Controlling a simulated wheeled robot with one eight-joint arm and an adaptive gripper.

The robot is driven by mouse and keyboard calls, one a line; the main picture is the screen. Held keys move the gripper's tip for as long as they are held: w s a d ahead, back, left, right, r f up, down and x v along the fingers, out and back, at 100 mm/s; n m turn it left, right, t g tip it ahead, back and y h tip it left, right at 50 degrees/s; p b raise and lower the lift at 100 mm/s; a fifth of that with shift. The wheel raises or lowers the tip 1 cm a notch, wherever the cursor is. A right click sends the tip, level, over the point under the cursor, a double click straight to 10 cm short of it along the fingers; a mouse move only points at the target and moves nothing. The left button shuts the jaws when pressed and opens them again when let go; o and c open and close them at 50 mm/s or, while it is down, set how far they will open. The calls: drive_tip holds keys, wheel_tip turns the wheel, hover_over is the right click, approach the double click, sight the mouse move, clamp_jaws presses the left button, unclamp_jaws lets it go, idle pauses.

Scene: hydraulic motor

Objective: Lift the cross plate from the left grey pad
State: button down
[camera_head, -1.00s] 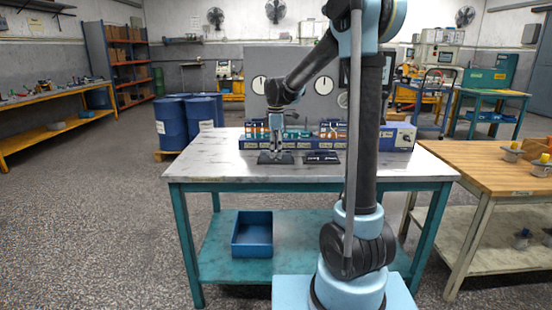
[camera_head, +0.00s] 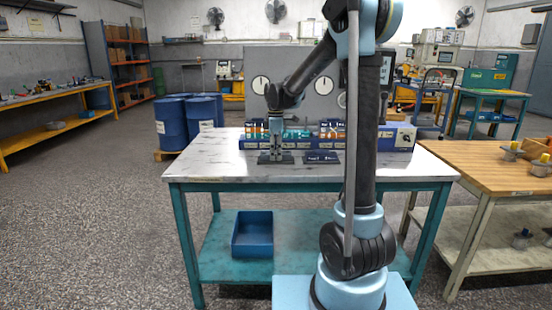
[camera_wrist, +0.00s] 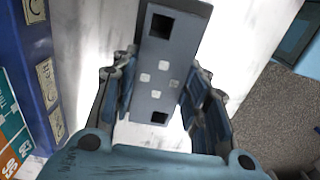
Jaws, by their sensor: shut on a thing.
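The cross plate (camera_wrist: 170,50) is a dark grey bar with a square hole near each end and several small pale squares in its middle. In the wrist view it lies lengthwise between the fingers of my gripper (camera_wrist: 158,98), which is shut on it. In the head view my gripper (camera_head: 276,152) points down at the left of the table, over the dark left pad (camera_head: 262,161). The plate is too small there to tell whether it touches the pad.
A blue rack (camera_head: 310,143) with several coloured bins stands behind, along the back of the pale table (camera_head: 225,165). The table's left and front are clear. A blue bin (camera_head: 252,235) sits on the lower shelf.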

sight(276, 153)
wheel_tip(276, 153, up, 12)
drive_tip(key=shift+r, duration=0.25)
idle(2.1)
